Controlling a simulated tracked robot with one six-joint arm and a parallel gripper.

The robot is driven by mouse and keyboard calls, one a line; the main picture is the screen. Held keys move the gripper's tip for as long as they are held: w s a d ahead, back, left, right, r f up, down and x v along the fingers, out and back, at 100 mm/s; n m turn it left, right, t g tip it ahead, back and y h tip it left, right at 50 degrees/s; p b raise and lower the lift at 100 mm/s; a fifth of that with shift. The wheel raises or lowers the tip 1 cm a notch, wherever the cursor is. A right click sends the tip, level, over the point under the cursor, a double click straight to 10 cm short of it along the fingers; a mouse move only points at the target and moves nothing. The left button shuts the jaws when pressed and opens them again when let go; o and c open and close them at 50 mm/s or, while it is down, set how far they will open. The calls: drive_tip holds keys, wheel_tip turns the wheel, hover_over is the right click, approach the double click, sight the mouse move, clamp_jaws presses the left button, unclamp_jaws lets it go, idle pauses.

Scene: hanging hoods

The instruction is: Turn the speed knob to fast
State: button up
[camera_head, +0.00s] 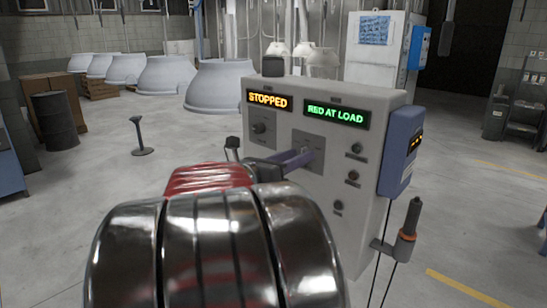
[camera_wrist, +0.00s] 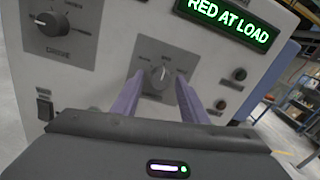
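The control panel (camera_head: 351,195) carries two knob plates. The left knob (camera_wrist: 52,23) is labelled DRIVE and also shows in the head view (camera_head: 259,128). The right knob (camera_wrist: 159,79) sits on a grey plate; its lettering is too small to read, so I cannot confirm it is the speed knob. Its pale pointer line looks roughly upright. My gripper (camera_wrist: 159,86) is open, with its purple fingers on either side of the right knob in the picture. I cannot tell whether they touch it. In the head view my gripper (camera_head: 304,157) is at that plate, hiding the knob.
An amber display (camera_head: 269,100) reads STOPPED and a green display (camera_head: 338,113) reads RED AT LOAD. Small round buttons (camera_head: 356,148) lie right of the knob plate. A blue-grey box (camera_head: 402,150) juts from the panel's right side. A black switch (camera_wrist: 44,107) is below DRIVE.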

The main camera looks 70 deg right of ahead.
drive_tip(key=c, duration=0.9)
drive_tip(key=shift+m, duration=0.3)
drive_tip(key=m, duration=1.1)
drive_tip(key=shift+s, duration=0.15)
drive_tip(key=shift+a, duration=0.1)
drive_tip(key=o, duration=1)
drive_tip(key=shift+o, duration=0.2)
